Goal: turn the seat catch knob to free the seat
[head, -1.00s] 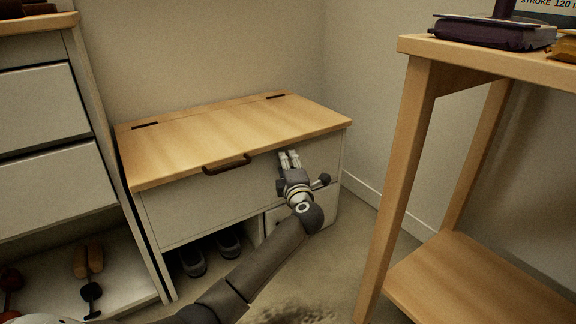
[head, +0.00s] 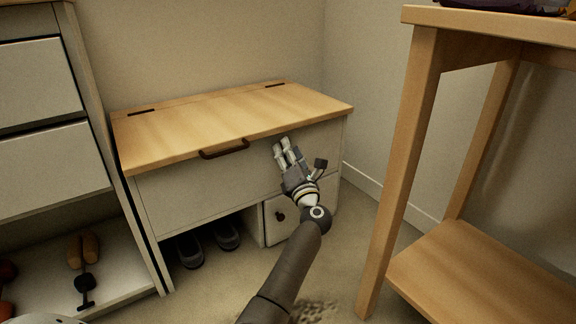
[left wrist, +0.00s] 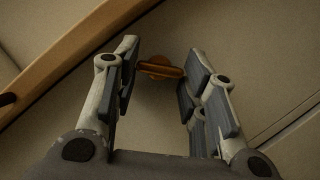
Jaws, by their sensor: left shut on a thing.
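The seat catch knob (left wrist: 160,68) is a small orange-brown bar on the pale front panel in the left wrist view. Its bar lies between the two fingertips. My left gripper (head: 283,148) is shut on it, and the fingers also show on either side of it in the left wrist view (left wrist: 160,82). In the head view the gripper hides the knob. The bench seat (head: 230,118) is a wooden lid lying flat and closed, with a brown handle (head: 224,149) on its front edge, left of the gripper. My right gripper is not in view.
Below the gripper is a small drawer with a dark knob (head: 281,216). Dark shoes (head: 228,236) stand in the open space beside it. A wooden table (head: 420,120) stands close on the right, and a drawer cabinet (head: 50,170) on the left. The floor in front is mostly clear.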

